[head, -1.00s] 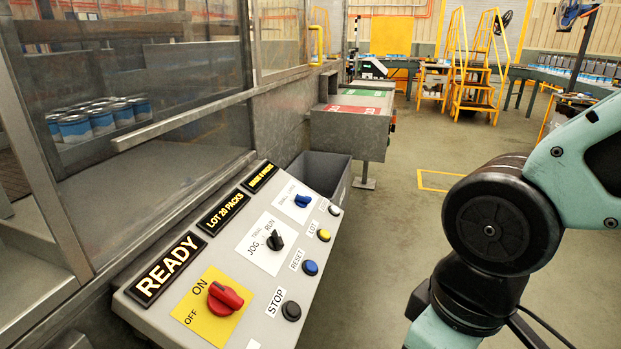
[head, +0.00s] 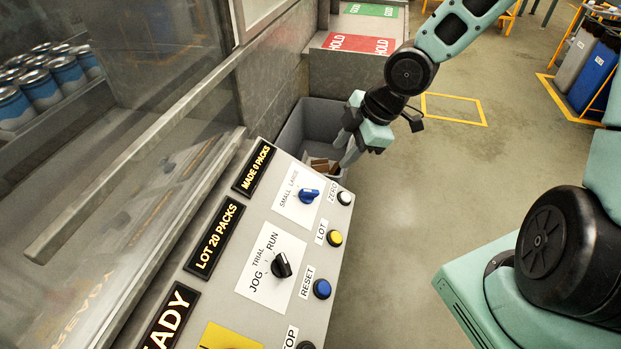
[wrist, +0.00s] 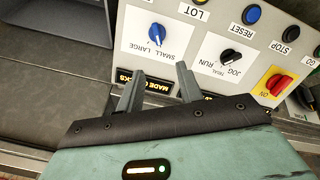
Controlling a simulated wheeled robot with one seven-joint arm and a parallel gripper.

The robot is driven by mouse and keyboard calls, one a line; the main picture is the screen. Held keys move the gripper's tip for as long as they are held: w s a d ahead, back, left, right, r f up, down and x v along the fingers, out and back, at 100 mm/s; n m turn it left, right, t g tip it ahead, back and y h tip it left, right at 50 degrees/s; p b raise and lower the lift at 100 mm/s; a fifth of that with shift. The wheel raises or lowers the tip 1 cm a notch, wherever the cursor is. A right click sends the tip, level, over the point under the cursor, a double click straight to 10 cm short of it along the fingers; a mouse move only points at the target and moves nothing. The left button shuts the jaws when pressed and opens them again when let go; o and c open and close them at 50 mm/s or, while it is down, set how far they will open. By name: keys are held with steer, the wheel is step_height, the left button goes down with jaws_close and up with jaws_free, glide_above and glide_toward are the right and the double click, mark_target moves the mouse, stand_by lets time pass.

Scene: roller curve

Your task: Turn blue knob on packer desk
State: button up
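The packer desk (head: 228,272) has a sloping grey panel. Its blue knob (head: 308,196) sits on a white plate marked SMALL and LARGE at the panel's far end. My gripper (head: 345,143) is above and beyond the panel's far end, apart from the knob. In the wrist view my gripper (wrist: 158,78) has its two fingers spread, with nothing between them.
A black JOG/TRIAL/RUN knob (head: 282,265) is nearby. White ZERO (head: 345,198), yellow LOT (head: 335,238) and blue RESET (head: 322,289) buttons line the right edge. A grey bin (head: 290,135) stands behind the desk.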

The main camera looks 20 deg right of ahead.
mark_target(309, 191)
steer(key=b+x, duration=0.2)
steer(key=x, duration=0.3)
steer(key=b+x, duration=0.2)
steer(key=x, duration=0.4)
steer(key=b+x, duration=0.2)
steer(key=x, duration=0.4)
steer(key=shift+w, duration=0.3)
steer(key=shift+c, duration=0.3)
jaws_close()
